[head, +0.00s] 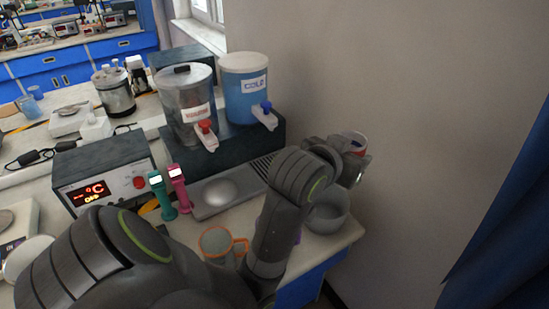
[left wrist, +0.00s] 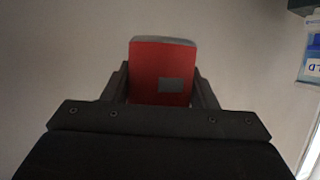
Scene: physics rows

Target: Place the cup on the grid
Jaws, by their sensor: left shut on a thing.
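My left gripper (head: 357,158) is shut on a red cup (head: 354,138), held up in front of the bare wall at the right. In the left wrist view the red cup (left wrist: 160,70) stands between the two fingers, with a grey patch on its side and a grey top edge. The grid (head: 263,167) is a dark slatted strip at the foot of the drink dispensers. It lies to the left of the held cup, and my left arm hides part of it. My right gripper is not seen.
A hot dispenser (head: 187,98) and a blue cold dispenser (head: 245,90) stand behind the grid. A grey bowl (head: 328,213) sits near the counter's right edge. An orange-handled mug (head: 218,244) stands beside my arm. A temperature box (head: 105,172) is at the left.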

